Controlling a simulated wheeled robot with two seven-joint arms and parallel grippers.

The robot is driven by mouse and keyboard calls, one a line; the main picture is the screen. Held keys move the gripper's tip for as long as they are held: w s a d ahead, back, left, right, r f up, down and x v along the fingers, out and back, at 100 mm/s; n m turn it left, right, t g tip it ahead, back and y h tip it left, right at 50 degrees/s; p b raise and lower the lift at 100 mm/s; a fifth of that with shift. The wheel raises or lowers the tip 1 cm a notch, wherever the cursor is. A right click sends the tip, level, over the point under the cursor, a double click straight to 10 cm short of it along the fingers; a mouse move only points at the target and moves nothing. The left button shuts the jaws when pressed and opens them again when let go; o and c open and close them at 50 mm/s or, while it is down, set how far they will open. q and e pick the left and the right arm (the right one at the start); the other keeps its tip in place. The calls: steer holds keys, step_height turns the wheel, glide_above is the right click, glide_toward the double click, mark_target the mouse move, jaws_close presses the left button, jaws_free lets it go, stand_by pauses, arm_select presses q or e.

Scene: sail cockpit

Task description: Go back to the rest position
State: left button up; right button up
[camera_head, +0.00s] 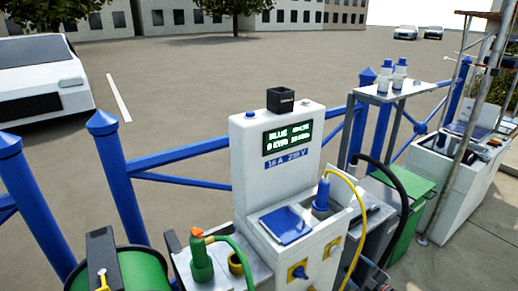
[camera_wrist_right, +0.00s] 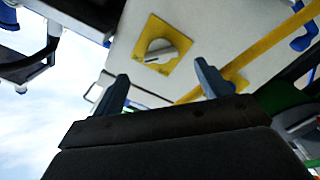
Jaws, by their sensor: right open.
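My right gripper (camera_wrist_right: 161,72) shows in the right wrist view with its two blue-grey fingers spread apart and nothing between them. Beyond the fingertips is a pale panel with a yellow plate and a light rotary knob (camera_wrist_right: 160,50). A yellow strip or cable (camera_wrist_right: 245,65) runs past the right finger. In the head view I cannot clearly make out the right gripper; a dark shape low at the right of the pedestal may be part of it. My left gripper is not in view.
A white power pedestal (camera_head: 253,165) with a green display (camera_head: 287,137) stands in the middle. A blue plug (camera_head: 322,195) on a yellow cable sits at its right. A green hose nozzle (camera_head: 201,260), green reel (camera_head: 140,270), blue railing (camera_head: 125,185) and green bin (camera_head: 412,205) stand around it.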

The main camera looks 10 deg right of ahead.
steer(key=d+f+m+g+h, duration=0.4)
steer(key=d+f+m+h, duration=0.15)
steer(key=h, duration=0.35)
steer(key=s+a+r+m+g+y, duration=0.1)
steer(key=s+a+g, duration=0.4)
steer(key=s+a, duration=1.2)
steer(key=s+a+r+m+g+y, duration=0.2)
steer(key=s+a+m+g, duration=0.2)
steer(key=s+a, duration=1.3)
steer(key=a+g, duration=0.2)
steer(key=a, duration=0.1)
steer(key=shift+r+m, duration=0.35)
steer(key=shift+a, duration=0.15)
